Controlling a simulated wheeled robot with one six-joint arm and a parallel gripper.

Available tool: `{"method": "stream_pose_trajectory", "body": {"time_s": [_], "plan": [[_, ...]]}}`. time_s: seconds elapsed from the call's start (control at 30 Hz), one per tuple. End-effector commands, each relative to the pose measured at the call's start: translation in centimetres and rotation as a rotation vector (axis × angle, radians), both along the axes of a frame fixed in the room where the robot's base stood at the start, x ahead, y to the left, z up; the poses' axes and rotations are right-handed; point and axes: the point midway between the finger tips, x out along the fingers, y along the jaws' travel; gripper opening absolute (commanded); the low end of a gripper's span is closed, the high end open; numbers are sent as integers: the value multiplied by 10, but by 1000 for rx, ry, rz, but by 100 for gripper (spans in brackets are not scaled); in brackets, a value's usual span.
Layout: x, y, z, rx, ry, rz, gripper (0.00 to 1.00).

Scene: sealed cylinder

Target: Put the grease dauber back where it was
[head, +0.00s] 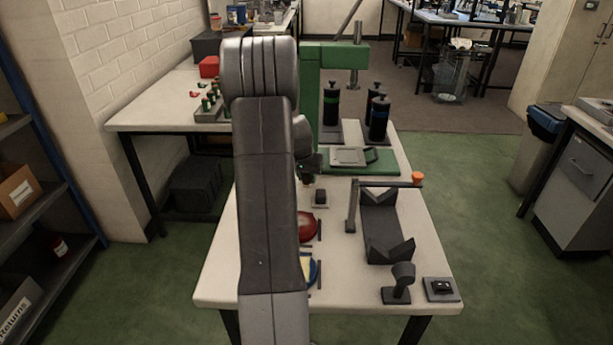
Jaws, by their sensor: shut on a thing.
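My gripper (308,166) points down over the left part of the near table (350,298), just in front of the green press. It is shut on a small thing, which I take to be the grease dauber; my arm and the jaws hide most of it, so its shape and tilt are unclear. A small dark block on a pale pad (319,205) lies just below and right of the gripper. A red round tin (308,227) and a blue and yellow round tin (314,272) lie nearer, both partly hidden behind my arm.
A green press (340,57) stands at the back, with black cylinders (378,120) beside it. A dark V-shaped cradle (383,222) and a post with an orange-knobbed bar (417,178) stand right. A dark stand (398,290) and a square pad (430,294) sit front right.

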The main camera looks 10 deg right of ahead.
Motion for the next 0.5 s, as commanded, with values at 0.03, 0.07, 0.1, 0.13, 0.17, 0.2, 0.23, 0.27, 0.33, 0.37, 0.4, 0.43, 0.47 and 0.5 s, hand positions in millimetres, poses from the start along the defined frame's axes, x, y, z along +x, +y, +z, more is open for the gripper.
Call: {"method": "stream_pose_trajectory", "body": {"time_s": [0.03,0.07,0.1,0.13,0.17,0.2,0.23,0.27,0.33,0.37,0.4,0.43,0.47,0.5], "plan": [[0,0,-1,0,0,0,31],[0,0,-1,0,0,0,37],[0,0,-1,0,0,0,45],[0,0,-1,0,0,0,49],[0,0,-1,0,0,0,49],[0,0,-1,0,0,0,49],[0,0,-1,0,0,0,49],[0,0,-1,0,0,0,49],[0,0,-1,0,0,0,49],[0,0,-1,0,0,0,49],[0,0,0,0,0,0,49],[0,0,1,0,0,0,49],[0,0,2,0,0,0,49],[0,0,4,0,0,0,49]]}}
